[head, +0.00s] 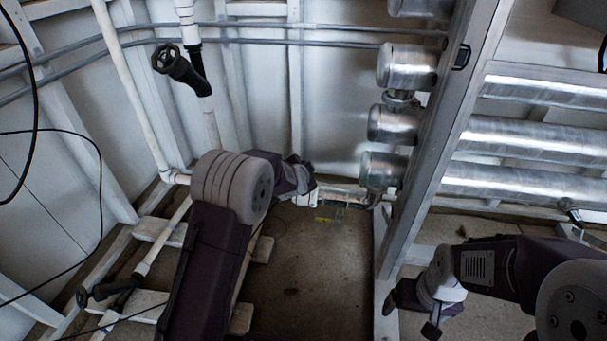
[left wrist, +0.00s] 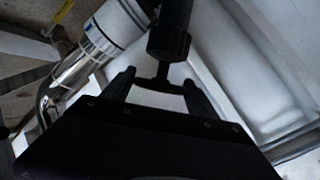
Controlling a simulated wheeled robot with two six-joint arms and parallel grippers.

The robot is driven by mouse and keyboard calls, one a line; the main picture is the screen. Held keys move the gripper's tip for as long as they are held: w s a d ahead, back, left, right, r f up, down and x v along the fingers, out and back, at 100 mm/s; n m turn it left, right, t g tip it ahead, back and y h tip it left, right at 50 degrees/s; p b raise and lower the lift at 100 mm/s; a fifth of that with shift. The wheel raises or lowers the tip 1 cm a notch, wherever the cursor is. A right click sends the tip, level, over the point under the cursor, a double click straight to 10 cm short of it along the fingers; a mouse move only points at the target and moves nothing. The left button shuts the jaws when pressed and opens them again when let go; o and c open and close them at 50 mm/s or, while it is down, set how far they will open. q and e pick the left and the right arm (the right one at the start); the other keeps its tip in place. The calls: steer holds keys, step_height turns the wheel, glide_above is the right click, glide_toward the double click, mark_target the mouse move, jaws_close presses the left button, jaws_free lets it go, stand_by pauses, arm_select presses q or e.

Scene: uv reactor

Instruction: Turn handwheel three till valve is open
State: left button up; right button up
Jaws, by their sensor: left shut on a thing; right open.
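A black handwheel (head: 167,58) stands on a valve on the white pipe at the upper left of the head view, with nothing of mine on it. Another dark handwheel (head: 84,297) shows low at the left. My left gripper (head: 304,178) is mostly hidden behind its own arm in the head view. In the left wrist view it is shut on a dark handwheel (left wrist: 164,75), seen edge-on below a black ribbed valve body (left wrist: 169,42). No number shows on any handwheel. My right gripper (head: 410,317) is open and empty at the lower right.
Silver cylinders (head: 395,125) and long shiny tubes (head: 530,140) fill the right, behind a grey upright post (head: 440,145). White pipes (head: 130,90) and grey conduits run along the back wall. The brown floor (head: 300,285) between is mostly clear.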

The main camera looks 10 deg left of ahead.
arm_select(q)
steer(key=shift+d+n+t+y+p, duration=0.2)
steer(key=shift+n+t+y+p, duration=0.4)
steer(key=shift+p, duration=0.4)
steer(key=shift+n+t+y+p, duration=0.3)
steer(key=shift+n+y+p, duration=0.15)
steer(key=shift+n+y, duration=0.25)
arm_select(e)
step_height(320, 180, up, 4)
arm_select(q)
steer(key=shift+f+n+t+y, duration=0.15)
steer(key=shift+n+t+y, duration=0.15)
steer(key=b, duration=0.2)
steer(key=n+y+b, duration=0.1)
steer(key=b, duration=0.2)
steer(key=shift+f+t+y, duration=0.2)
steer(key=shift+t+y, duration=0.1)
steer(key=shift+r+n+y+b, duration=0.3)
steer(key=shift+n+b, duration=0.1)
steer(key=shift+b, duration=0.15)
arm_select(e)
steer(key=shift+f, duration=3)
arm_select(q)
steer(key=shift+a, duration=0.1)
steer(key=o, duration=1)
steer(key=shift+w, duration=0.1)
